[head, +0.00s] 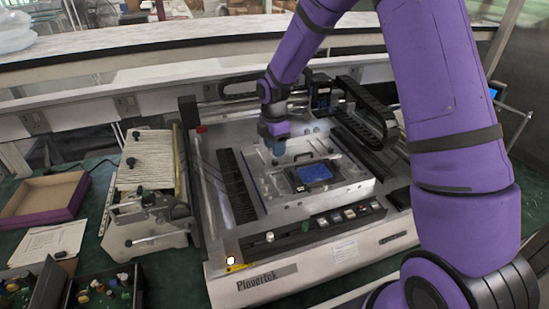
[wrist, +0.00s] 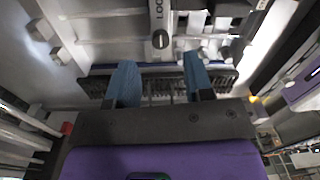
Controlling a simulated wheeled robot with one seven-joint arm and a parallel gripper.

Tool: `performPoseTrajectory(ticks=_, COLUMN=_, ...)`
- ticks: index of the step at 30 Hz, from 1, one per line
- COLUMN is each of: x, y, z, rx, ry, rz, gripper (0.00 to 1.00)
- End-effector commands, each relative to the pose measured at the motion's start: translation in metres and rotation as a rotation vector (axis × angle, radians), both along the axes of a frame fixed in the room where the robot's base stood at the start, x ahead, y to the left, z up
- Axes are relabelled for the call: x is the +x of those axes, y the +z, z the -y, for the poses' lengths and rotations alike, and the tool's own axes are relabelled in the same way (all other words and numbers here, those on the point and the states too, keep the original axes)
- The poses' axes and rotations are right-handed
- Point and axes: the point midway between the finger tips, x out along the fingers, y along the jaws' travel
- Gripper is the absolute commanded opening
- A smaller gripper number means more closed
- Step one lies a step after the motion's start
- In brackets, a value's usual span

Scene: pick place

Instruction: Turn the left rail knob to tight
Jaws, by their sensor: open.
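My gripper (head: 276,150) hangs over the bed of the grey machine (head: 225,280), just behind the part with the blue panel. In the wrist view its two blue fingers (wrist: 160,78) are apart, with nothing held between them. A small dark round knob (wrist: 160,39) with a light slot shows just beyond the fingertips, roughly centred between them and apart from them. Partly cut-off lettering starting "LOC" is beside it on a grey strip. I cannot tell for sure that this is the left rail knob, and in the head view I cannot make it out.
A blue-panelled fixture (head: 315,173) sits on the machine bed. A black cable chain (head: 365,108) stands behind it. Several knobs and switches line the front panel (head: 310,225). A smaller device (head: 150,218), a cardboard tray (head: 45,198) and a parts bin (head: 105,290) are at left.

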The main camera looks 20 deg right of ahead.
Motion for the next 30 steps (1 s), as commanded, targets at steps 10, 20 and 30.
performPoseTrajectory(ticks=10, x=-0.002, y=-0.043, z=0.0, rx=0.0, ry=0.0, rz=-0.001, gripper=0.47)
performPoseTrajectory(ticks=20, x=-0.001, y=-0.047, z=0.0, rx=0.0, ry=0.0, rz=0.001, gripper=0.47)
performPoseTrajectory(ticks=30, x=-0.001, y=-0.046, z=0.0, rx=0.0, ry=-0.001, rz=0.001, gripper=0.0)
